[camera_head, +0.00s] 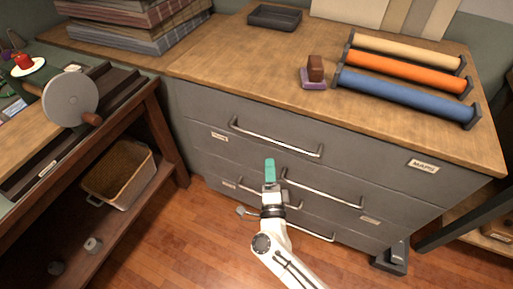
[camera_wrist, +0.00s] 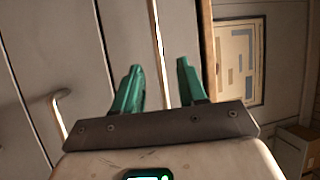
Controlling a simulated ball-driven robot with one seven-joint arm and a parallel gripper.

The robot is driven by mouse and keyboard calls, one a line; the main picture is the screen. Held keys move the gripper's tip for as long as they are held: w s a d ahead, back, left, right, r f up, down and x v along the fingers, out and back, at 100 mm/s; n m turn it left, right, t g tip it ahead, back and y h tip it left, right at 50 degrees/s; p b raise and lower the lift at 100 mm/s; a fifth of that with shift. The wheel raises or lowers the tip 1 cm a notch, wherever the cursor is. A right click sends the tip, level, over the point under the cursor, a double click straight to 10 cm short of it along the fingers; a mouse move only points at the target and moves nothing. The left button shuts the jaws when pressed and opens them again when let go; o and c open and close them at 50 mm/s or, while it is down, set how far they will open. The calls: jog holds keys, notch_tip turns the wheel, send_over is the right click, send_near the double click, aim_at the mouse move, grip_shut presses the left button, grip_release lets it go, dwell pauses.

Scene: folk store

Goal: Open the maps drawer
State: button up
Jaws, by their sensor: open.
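The maps drawer (camera_head: 375,168) is the top drawer of a grey cabinet. It looks closed, flush with the front, and has a white "MAPS" label (camera_head: 423,166) at its right. Its long metal handle (camera_head: 277,139) is left of the label. My gripper (camera_head: 270,163) is in front of the cabinet, lower than that handle in the picture, left of the second drawer's handle (camera_head: 322,188). In the wrist view my gripper (camera_wrist: 160,70) has its teal fingers apart. A pale bar or edge shows between them; I cannot tell which. A handle (camera_wrist: 60,112) shows at left.
On the wooden top are blue (camera_head: 405,98), orange (camera_head: 408,72) and cream (camera_head: 405,49) rolls, a stamp (camera_head: 315,72) and a dark tray (camera_head: 274,17). A bench with a basket (camera_head: 119,172) stands left. A dark object (camera_head: 391,258) sits at the cabinet's lower right corner. Wooden floor shows in front.

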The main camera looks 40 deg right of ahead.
aim_at(272, 140)
jog(key=shift+m+g+h, duration=0.5)
jog(key=x, duration=1)
jog(key=shift+d+f+p, duration=0.1)
jog(key=shift+d+p, duration=0.2)
jog(key=shift+p, duration=0.1)
jog(key=shift+s, duration=0.1)
grip_shut()
